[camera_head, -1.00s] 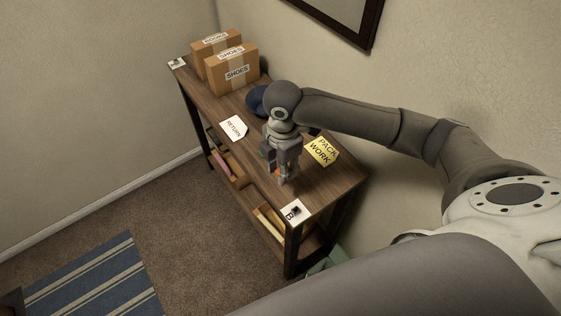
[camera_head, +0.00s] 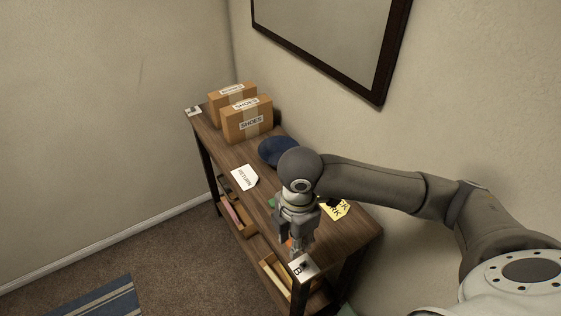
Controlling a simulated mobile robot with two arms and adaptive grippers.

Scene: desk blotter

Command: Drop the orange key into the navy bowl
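The navy bowl (camera_head: 277,151) stands on the wooden table behind my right gripper, near the wall, partly covered by my wrist. My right gripper (camera_head: 298,250) points down over the table's near end, just behind the white card marked B. A small orange patch (camera_head: 289,243) shows beside its fingertips. It may be the orange key, but its shape is mostly hidden. I cannot tell whether the fingers are open or closed on it. My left gripper is not in view.
Two cardboard shoe boxes (camera_head: 246,120) stand at the far end of the table (camera_head: 232,149). A white RETURN card (camera_head: 243,176) lies mid-table, with a small green thing (camera_head: 272,202) nearby. A framed panel hangs above.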

